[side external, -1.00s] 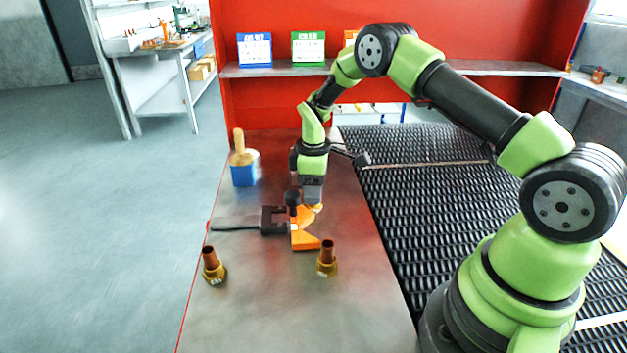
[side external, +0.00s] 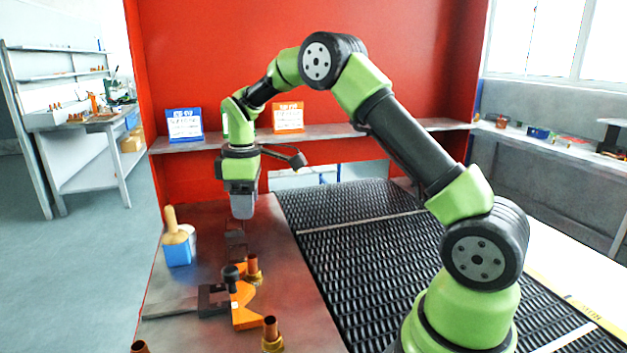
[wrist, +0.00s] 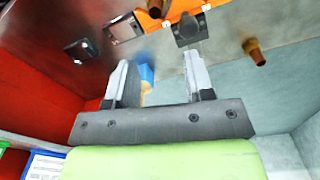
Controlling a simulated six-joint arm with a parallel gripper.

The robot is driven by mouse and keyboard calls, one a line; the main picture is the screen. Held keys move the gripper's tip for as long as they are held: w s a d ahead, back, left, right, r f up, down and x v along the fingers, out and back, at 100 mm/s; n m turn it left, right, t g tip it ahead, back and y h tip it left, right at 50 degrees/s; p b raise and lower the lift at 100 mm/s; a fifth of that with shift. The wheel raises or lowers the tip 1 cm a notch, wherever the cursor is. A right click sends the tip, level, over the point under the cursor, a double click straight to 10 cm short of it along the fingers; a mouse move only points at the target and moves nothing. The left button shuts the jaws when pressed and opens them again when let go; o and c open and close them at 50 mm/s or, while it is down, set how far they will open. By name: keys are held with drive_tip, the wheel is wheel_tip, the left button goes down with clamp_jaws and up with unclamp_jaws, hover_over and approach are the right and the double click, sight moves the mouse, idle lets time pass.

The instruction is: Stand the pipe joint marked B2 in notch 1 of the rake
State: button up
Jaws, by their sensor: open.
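My gripper (side external: 242,213) is raised above the far part of the metal table. In the wrist view its two fingers (wrist: 158,62) are apart with nothing held between them. An orange piece with white marks (side external: 246,316), seemingly the rake, lies nearer the camera with a black knob on it; it also shows in the wrist view (wrist: 183,12). Copper and brass pipe joints stand beside its far right side (side external: 252,272), in front of it (side external: 272,337) and at the lower left edge (side external: 140,347). Their markings, B2 included, and the notch numbers are unreadable.
A blue block with a wooden-handled top (side external: 178,252) stands at the table's left edge. A dark flat piece (side external: 235,243) lies below my gripper. A black mesh belt (side external: 350,240) runs along the right. A shelf with cards (side external: 288,117) is behind.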

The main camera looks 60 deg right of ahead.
drive_tip(key=s+a+r+m+t, duration=0.1)
drive_tip(key=s+a+r+m, duration=0.15)
drive_tip(key=r, duration=0.25)
drive_tip(key=s+a+r+m+t, duration=0.1)
drive_tip(key=s+a+r, duration=0.15)
drive_tip(key=r, duration=0.25)
drive_tip(key=s+a+r+m+t+y, duration=0.1)
drive_tip(key=s+a+m+t, duration=0.1)
drive_tip(key=s, duration=0.7)
drive_tip(key=s+a+r+m+t+y, duration=0.1)
drive_tip(key=s+a+m, duration=0.3)
drive_tip(key=s, duration=0.6)
drive_tip(key=shift+r+m+t, duration=0.35)
drive_tip(key=shift+r+t, duration=0.45)
drive_tip(key=shift+t, duration=0.1)
